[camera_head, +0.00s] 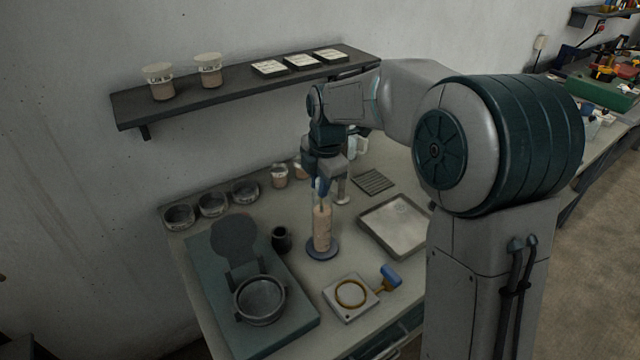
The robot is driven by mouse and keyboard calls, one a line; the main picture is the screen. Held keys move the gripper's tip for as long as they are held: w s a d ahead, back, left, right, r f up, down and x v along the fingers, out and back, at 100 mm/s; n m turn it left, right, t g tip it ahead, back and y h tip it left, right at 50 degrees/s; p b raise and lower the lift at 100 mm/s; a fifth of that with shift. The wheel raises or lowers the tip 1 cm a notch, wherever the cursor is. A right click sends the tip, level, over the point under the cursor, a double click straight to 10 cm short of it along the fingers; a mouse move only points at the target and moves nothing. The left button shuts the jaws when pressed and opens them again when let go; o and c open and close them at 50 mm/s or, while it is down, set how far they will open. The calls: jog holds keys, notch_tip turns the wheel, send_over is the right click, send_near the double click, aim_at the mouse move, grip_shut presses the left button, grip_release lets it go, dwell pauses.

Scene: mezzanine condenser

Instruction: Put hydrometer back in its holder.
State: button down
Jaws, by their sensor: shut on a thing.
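My gripper (320,188) points down over the bench, shut, right above a tall clear cylinder (322,232) of pinkish-tan liquid on a round dark base. It is shut on what looks like the top of the hydrometer; little of the hydrometer can be made out at this size. I cannot tell how much of it is inside the cylinder. A small dark cup (281,239), possibly the holder, stands upright to the left of the cylinder, apart from it.
A teal slab (294,333) with a round pan (260,300) is at front left. A pale square block with a yellow ring (351,293) and a blue-headed tool (390,277) lie in front. A shallow tray (398,225) is right. Several bowls and a wall shelf (230,88) are behind.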

jog(key=shift+r+p, duration=2.35)
jog(key=shift+r, duration=1.1)
notch_tip(320, 180, up, 8)
jog(key=shift+r, duration=0.15)
jog(key=shift+a, duration=0.15)
jog(key=w+a+f+m+g+b, duration=0.25)
jog(key=a+f+m+b, duration=0.35)
jog(key=a+f+b, duration=0.4)
notch_tip(320, 180, down, 12)
jog(key=w+p, duration=0.1)
jog(key=p, duration=0.1)
jog(key=shift+a+r+m+t+y+p, duration=0.25)
jog(key=shift+a+m+t+y+p, duration=0.05)
jog(key=shift+t+y, duration=0.15)
jog(key=shift+f, duration=0.1)
